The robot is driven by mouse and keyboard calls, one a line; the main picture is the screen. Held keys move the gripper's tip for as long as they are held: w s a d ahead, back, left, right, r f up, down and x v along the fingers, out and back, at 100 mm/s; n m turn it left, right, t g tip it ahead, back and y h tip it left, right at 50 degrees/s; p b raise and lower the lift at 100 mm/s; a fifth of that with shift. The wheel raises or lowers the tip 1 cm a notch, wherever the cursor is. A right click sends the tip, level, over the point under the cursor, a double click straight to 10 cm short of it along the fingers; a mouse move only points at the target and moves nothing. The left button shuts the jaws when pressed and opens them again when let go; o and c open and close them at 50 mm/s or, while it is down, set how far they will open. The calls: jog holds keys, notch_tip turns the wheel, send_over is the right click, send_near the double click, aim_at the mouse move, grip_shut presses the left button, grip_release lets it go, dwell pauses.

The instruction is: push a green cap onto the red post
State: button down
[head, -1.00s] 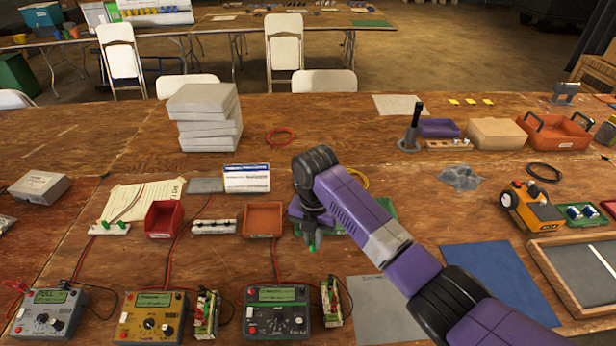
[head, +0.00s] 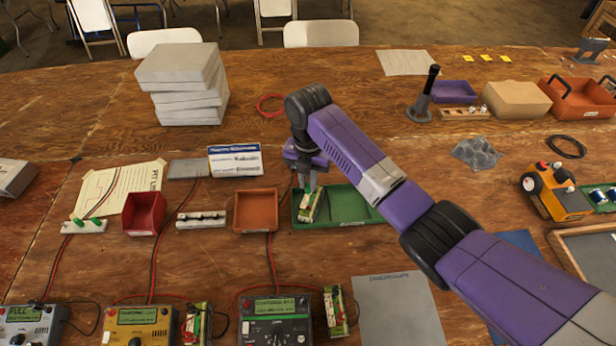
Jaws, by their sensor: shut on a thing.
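My gripper (head: 307,186) points down over the left end of the green tray (head: 362,222). It is shut on a small green cap (head: 308,189), which shows at its fingertips. Right below it, a small green-edged cream module (head: 312,208) stands in the tray. I cannot tell whether the cap touches the module. The red post cannot be made out; the fingers and cap cover the module's top end. More green caps (head: 78,223) sit on a white block at the left.
An orange bin (head: 240,212) stands just left of the green tray, and a red bin (head: 131,227) further left. Meters (head: 275,331) with red leads and two similar modules (head: 335,312) line the front. A grey mat (head: 400,312) lies clear at front right.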

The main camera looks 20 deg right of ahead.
aim_at(308, 185)
jog(key=shift+f+b, duration=1.85)
jog(key=shift+f, duration=0.35)
jog(key=shift+f+b, duration=0.6)
jog(key=shift+f, duration=0.5)
jog(key=shift+f+p, duration=0.15)
jog(key=shift+p, duration=0.2)
jog(key=c, duration=1.3)
grip_release()
jog(key=shift+o, duration=0.9)
